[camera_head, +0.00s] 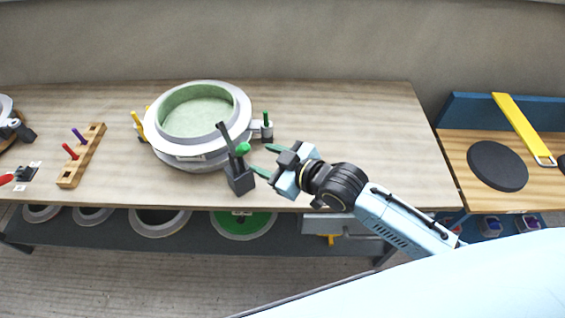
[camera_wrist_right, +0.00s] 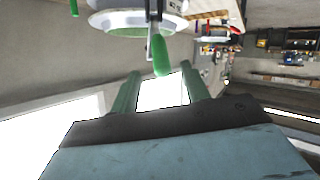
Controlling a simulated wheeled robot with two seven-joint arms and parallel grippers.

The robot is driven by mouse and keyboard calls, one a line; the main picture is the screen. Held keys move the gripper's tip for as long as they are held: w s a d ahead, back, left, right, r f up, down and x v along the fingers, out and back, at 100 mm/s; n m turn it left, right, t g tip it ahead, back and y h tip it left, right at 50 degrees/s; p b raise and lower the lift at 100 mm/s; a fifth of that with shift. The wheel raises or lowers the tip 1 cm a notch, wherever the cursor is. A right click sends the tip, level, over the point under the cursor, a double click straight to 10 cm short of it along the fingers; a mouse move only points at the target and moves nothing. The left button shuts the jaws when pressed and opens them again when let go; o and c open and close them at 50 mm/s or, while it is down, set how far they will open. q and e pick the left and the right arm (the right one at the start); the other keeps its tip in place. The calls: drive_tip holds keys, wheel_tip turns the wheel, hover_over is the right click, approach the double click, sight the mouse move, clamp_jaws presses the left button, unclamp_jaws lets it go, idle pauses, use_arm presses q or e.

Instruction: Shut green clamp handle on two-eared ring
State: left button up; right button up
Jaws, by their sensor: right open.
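The two-eared ring (camera_head: 190,153) is a pale grey round mould with a light green inside, on the wooden table. A dark clamp (camera_head: 239,180) stands at its front right, its lever raised, with a green handle tip (camera_head: 243,149). Another green handle (camera_head: 265,117) stands upright by the ring's right ear. My right gripper (camera_head: 261,159) is open, its green fingers just right of the front clamp. In the wrist view the green handle (camera_wrist_right: 161,56) hangs ahead of and between the fingers (camera_wrist_right: 160,82); contact is not visible. The left gripper is not in view.
A wooden rack (camera_head: 82,155) with red and purple handles lies left of the ring. Yellow handles (camera_head: 139,124) stand at the ring's left ear. A side bench (camera_head: 455,150) at the right holds a black disc (camera_head: 497,166).

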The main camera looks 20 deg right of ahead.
drive_tip(key=shift+v, duration=2.35)
